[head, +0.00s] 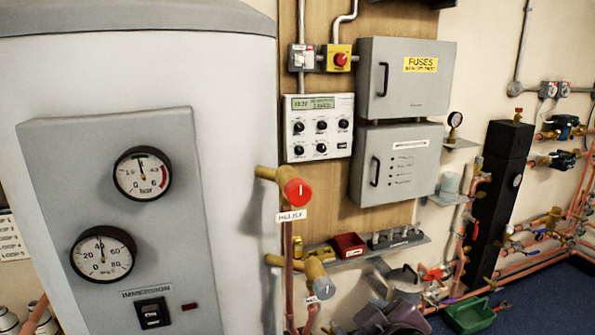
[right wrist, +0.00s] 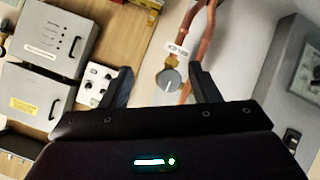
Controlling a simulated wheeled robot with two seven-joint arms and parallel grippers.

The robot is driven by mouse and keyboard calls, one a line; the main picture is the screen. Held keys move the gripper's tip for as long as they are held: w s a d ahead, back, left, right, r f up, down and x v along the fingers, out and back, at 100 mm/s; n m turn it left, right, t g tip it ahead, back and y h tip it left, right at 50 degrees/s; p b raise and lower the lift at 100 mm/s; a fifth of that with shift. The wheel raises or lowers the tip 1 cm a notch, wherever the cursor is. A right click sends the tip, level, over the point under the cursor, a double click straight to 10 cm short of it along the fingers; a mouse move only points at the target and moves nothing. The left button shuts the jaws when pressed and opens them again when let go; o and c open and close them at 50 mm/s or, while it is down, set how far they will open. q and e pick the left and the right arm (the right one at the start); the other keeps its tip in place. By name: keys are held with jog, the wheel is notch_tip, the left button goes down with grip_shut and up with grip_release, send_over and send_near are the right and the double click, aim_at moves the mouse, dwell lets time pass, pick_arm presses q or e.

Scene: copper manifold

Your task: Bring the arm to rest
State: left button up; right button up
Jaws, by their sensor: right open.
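My right gripper (right wrist: 160,70) shows in the right wrist view with its two dark fingers apart and nothing held between them. A grey round valve knob (right wrist: 168,80) on a brass fitting shows in the gap between the fingers, beyond them; I cannot tell the exact distance. In the head view a grey valve knob with a white tag (head: 318,284) sits low on the tank's right side. Grey-purple shapes at the bottom centre of the head view may be part of my right arm; the fingers are not clear there. My left gripper is not in view.
The white tank (head: 235,130) with two gauges fills the left. A red valve knob (head: 298,192) sticks out beside it. Fuse box (head: 400,100), control panel (head: 318,145) and shelf (head: 345,258) are on the wall. A green tray (head: 470,316) lies on the floor at right.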

jog(key=s+d+f+m+g+h, duration=0.1)
jog(key=s+d+f+m+g, duration=0.3)
jog(key=s+f, duration=0.5)
jog(key=s+d+f+m+g+h, duration=0.15)
jog(key=s+d+f+g, duration=0.35)
jog(key=f, duration=0.9)
jog(key=s+f, duration=0.2)
jog(key=f, duration=1.4)
jog(key=s+f, duration=0.2)
jog(key=f, duration=1.4)
jog(key=s+d+f, duration=0.2)
jog(key=s+f, duration=0.5)
jog(key=s, duration=0.2)
jog(key=s+d+f+g, duration=0.1)
jog(key=s+f, duration=0.7)
jog(key=s, duration=0.1)
jog(key=shift+d+f+g, duration=0.25)
jog(key=shift+d+g, duration=0.05)
jog(key=shift+d, duration=0.05)
